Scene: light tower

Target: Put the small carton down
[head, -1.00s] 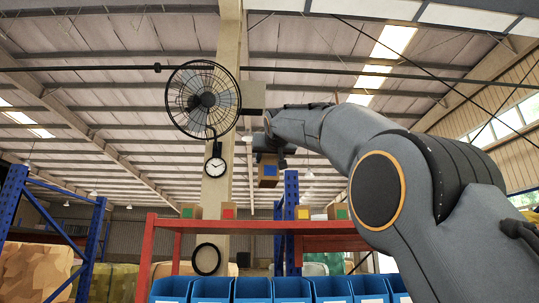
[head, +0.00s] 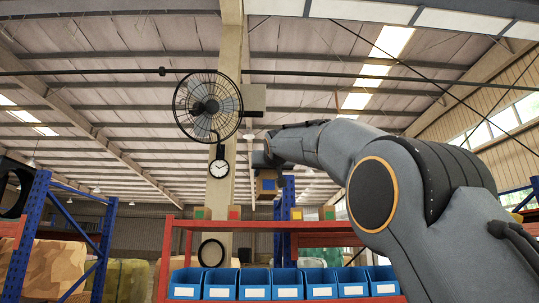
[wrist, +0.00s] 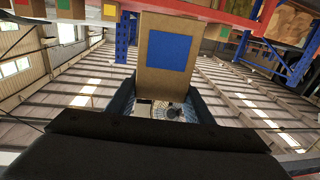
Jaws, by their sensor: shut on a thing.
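The small carton is brown with a blue square (head: 267,185). It hangs from my gripper (head: 266,166) in the head view, above the top board of the red shelf (head: 200,224). In the wrist view the carton (wrist: 146,76) fills the upper middle, with its blue square facing the camera. My gripper (wrist: 168,100) is shut on it, a dark finger on each side. From the head view I cannot tell the carton's exact height over the board or whether it is in front of it.
On the top board stand cartons with green (head: 203,213), red (head: 234,213), yellow (head: 297,214) and green (head: 327,213) squares. A gap lies between the red and yellow ones. Several blue bins (head: 254,285) line the lower shelf. A fan (head: 208,106) hangs behind.

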